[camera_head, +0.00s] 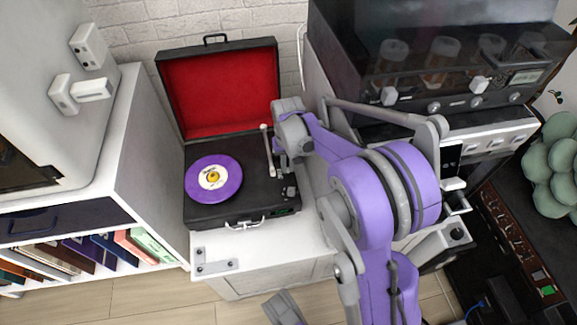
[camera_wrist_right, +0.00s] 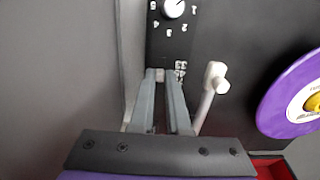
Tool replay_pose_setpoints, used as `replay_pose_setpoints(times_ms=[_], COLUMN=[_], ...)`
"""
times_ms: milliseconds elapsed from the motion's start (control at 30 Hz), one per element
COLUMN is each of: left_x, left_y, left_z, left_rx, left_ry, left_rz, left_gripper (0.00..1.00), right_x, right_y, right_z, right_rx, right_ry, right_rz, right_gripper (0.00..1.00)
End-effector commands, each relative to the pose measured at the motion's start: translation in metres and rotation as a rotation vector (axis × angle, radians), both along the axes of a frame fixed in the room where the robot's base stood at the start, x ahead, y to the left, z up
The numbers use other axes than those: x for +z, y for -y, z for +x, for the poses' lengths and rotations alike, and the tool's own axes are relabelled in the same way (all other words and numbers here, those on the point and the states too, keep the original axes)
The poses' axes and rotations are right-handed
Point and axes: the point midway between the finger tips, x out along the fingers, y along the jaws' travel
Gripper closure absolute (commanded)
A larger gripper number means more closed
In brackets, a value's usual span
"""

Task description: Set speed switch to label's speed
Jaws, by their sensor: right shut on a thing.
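The record player (camera_head: 242,210) stands open on a white cabinet, with a red-lined lid. A purple record (camera_head: 213,178) with a white and yellow label (camera_head: 212,177) lies on it; the speed on the label is too small to read. My right gripper (camera_head: 284,168) reaches down over the right side of the deck. In the wrist view its fingers (camera_wrist_right: 168,74) are closed at the small speed switch (camera_wrist_right: 168,72), which they mostly hide. The switch's markings (camera_wrist_right: 181,70) are unreadable. A grey part at the bottom of the head view, probably my left gripper (camera_head: 283,308), is cut off.
The white tonearm (camera_wrist_right: 210,92) is close beside the right fingers. A white knob (camera_wrist_right: 173,8) with a numbered dial is beyond the fingertips. A dark oven-like machine (camera_head: 430,75) stands at the right back. Bookshelves (camera_head: 85,245) are at the left.

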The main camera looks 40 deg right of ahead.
Motion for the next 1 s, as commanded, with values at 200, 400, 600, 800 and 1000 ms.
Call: replay_pose_setpoints(times_ms=[200, 400, 600, 800, 1000], left_x=[0.000, 0.000, 0.002, 0.014, 0.028], left_y=[0.000, 0.000, 0.000, 0.000, 0.000], left_z=[0.000, 0.000, 0.000, -0.002, -0.004], left_rx=[0.000, 0.000, 0.000, 0.000, 0.000], left_ry=[0.000, 0.000, 0.000, 0.003, 0.007], left_rz=[0.000, 0.000, 0.000, 0.000, 0.000], left_gripper=[1.00, 1.00, 1.00, 1.00, 1.00], right_x=[0.000, 0.000, 0.005, 0.039, 0.080], right_y=[0.000, 0.000, 0.000, 0.000, 0.000], right_z=[0.000, 0.000, 0.000, -0.001, -0.001], right_rx=[0.000, 0.000, 0.000, 0.000, 0.000], right_ry=[0.000, 0.000, 0.000, 0.001, 0.001], right_rz=[0.000, 0.000, 0.000, 0.000, 0.000], right_gripper=[0.61, 0.55, 0.55, 0.55, 0.55])
